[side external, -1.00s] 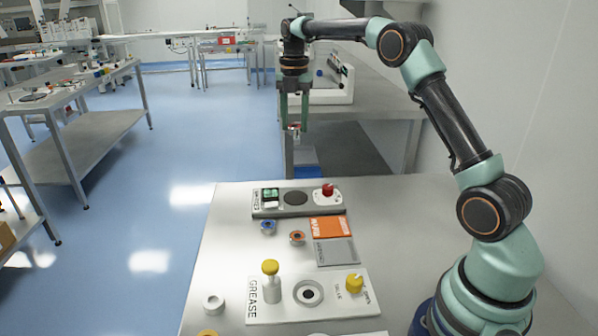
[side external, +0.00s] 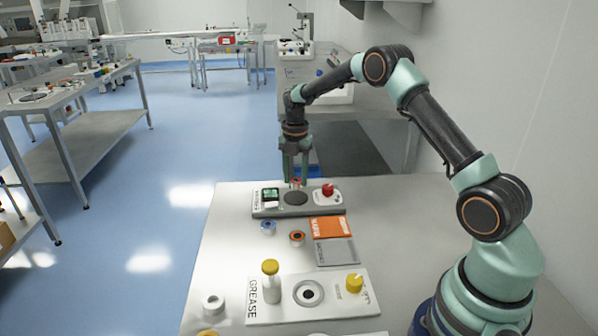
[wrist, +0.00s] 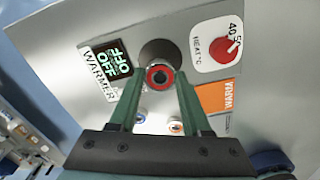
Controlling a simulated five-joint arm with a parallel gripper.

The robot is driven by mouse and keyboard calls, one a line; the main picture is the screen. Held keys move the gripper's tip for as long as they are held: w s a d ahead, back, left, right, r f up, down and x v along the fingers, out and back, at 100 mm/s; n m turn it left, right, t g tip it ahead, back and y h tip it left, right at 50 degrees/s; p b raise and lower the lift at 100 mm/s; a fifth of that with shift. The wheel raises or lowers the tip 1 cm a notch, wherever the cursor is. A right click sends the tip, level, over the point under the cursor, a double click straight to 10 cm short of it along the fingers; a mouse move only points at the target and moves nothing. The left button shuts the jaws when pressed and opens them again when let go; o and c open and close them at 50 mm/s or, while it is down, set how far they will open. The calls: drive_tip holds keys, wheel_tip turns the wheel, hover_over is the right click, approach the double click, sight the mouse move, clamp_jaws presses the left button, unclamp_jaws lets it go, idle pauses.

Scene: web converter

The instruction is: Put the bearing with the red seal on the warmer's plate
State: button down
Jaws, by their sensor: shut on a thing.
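The bearing with the red seal (wrist: 159,77) is held between the fingertips of my gripper (wrist: 157,85), which is shut on it. In the side view my gripper (side external: 296,180) points down over the warmer, with the red of the bearing (side external: 296,183) just showing at its tips. The warmer's plate (side external: 296,199) is a dark round disc, directly below the bearing; it also shows behind the bearing in the wrist view (wrist: 158,48). I cannot tell whether the bearing touches the plate. The warmer (side external: 264,209) has a green display reading OFF (wrist: 112,60) and a red heat knob (side external: 328,189).
A blue-sealed bearing (side external: 268,227) and an orange-sealed one (side external: 297,237) lie in front of the warmer. An orange WARM card (side external: 331,228) and a grey card (side external: 336,251) lie beside them. The grease station (side external: 335,308) with yellow-topped parts stands nearer the front.

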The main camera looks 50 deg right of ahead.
sight(296, 180)
drive_tip(key=shift+f, duration=1.75)
drive_tip(key=shift+f, duration=0.1)
drive_tip(key=shift+c, duration=1.8)
unclamp_jaws()
